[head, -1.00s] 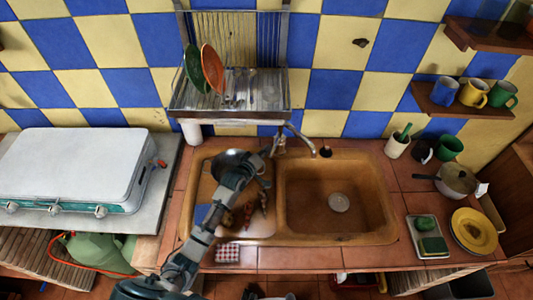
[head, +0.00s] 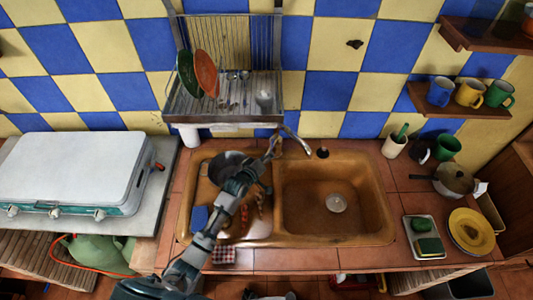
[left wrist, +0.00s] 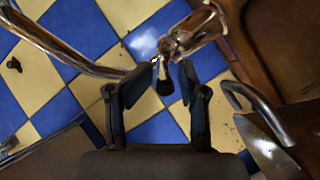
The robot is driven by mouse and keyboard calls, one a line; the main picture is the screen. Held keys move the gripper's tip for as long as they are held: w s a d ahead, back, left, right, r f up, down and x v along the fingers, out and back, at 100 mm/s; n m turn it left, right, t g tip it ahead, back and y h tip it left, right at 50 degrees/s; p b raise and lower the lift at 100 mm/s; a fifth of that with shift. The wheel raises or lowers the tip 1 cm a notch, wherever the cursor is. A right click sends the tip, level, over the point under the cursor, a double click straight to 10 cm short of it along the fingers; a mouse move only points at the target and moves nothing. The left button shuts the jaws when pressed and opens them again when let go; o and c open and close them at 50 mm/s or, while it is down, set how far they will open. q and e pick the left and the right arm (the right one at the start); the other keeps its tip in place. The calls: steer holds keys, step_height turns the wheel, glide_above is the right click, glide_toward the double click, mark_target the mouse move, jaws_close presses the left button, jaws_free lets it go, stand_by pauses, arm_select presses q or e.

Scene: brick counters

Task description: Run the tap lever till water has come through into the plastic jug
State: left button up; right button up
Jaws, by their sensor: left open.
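The metal tap (head: 296,140) stands behind the sink, its spout reaching right over the basin. In the left wrist view the tap (left wrist: 190,35) is close at the top, with a dark-ended lever (left wrist: 164,84) hanging from it. My left gripper (head: 270,152) is open at the tap's base. In the left wrist view its two fingers (left wrist: 160,85) stand on either side of the lever; I cannot tell whether they touch it. No water shows at the spout. I cannot make out a plastic jug. My right gripper is not in view.
The brown sink (head: 370,235) has a pale round thing (head: 337,203), perhaps the drain, in its empty-looking right basin. A dark pan (head: 228,166) lies by my left arm. A dish rack (head: 190,105) hangs above the tap. A sponge dish (head: 410,226) stands right of the sink.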

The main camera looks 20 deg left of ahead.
arm_select(q)
steer(key=shift+s+a+r+p, duration=0.1)
steer(key=shift+s+r+p, duration=0.45)
steer(key=shift+s+r, duration=0.2)
steer(key=a+p+v, duration=0.2)
steer(key=p+v, duration=0.6)
steer(key=v, duration=0.9)
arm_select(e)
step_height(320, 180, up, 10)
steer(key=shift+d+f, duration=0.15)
